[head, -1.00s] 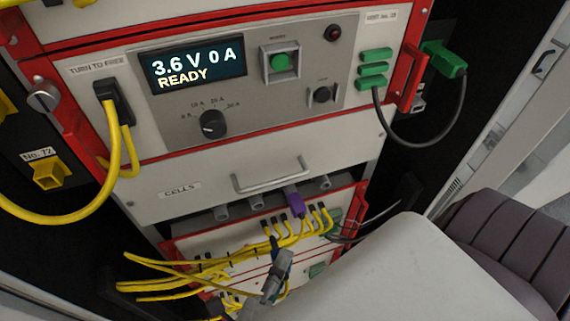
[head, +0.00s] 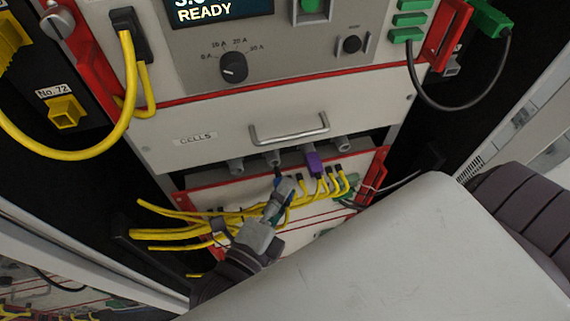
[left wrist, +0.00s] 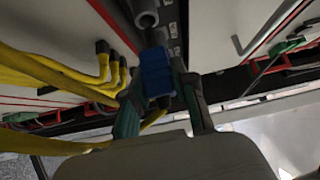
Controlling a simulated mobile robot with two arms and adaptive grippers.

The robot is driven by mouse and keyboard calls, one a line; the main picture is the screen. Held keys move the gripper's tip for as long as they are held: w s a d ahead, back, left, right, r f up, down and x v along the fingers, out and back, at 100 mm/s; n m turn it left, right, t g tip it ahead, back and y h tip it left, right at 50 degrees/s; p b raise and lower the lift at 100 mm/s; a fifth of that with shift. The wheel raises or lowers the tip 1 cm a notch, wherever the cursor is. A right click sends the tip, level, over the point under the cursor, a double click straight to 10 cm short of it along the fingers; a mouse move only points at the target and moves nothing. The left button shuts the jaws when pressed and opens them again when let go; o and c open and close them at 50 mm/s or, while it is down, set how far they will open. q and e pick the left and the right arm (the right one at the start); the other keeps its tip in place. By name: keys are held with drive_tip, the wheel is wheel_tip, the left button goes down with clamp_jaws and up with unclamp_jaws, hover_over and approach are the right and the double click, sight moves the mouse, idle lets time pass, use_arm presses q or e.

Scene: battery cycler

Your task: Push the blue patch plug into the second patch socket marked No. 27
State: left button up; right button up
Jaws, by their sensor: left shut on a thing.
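My left gripper (head: 280,195) is shut on the blue patch plug, just below the row of grey sockets under the CELLS drawer. The blue plug (left wrist: 155,75) shows clearly between the fingers in the left wrist view; in the head view it is mostly hidden. The row has a grey socket at the left (head: 236,166), another grey socket (head: 273,158) right above the gripper, a purple plug (head: 313,162), and a grey socket at the right (head: 343,144). I cannot tell whether the blue plug touches a socket. No mark No. 27 is readable. My right gripper is not in view.
Several yellow cables (head: 170,232) run from black plugs just below the socket row, close beside my gripper. The drawer handle (head: 290,130) juts out above. A yellow socket (head: 64,113) marked No. 72 is at the left. A black cable (head: 440,107) hangs at the right.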

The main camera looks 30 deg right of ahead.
sight(278, 176)
use_arm(q)
drive_tip(key=shift+p, duration=0.85)
idle(1.5)
drive_tip(key=shift+w+d, duration=0.2)
drive_tip(key=shift+w, duration=0.55)
idle(0.8)
drive_tip(key=shift+p, duration=0.35)
idle(0.3)
drive_tip(key=shift+w+d, duration=0.15)
drive_tip(key=shift+w, duration=0.4)
drive_tip(key=shift+w+d, duration=0.15)
drive_tip(key=shift+w, duration=0.4)
idle(0.8)
drive_tip(key=o, duration=0.9)
drive_tip(key=shift+o, duration=0.2)
drive_tip(key=shift+s+a, duration=0.15)
drive_tip(key=shift+a, duration=0.1)
drive_tip(key=v, duration=1.1)
drive_tip(key=shift+a, duration=0.2)
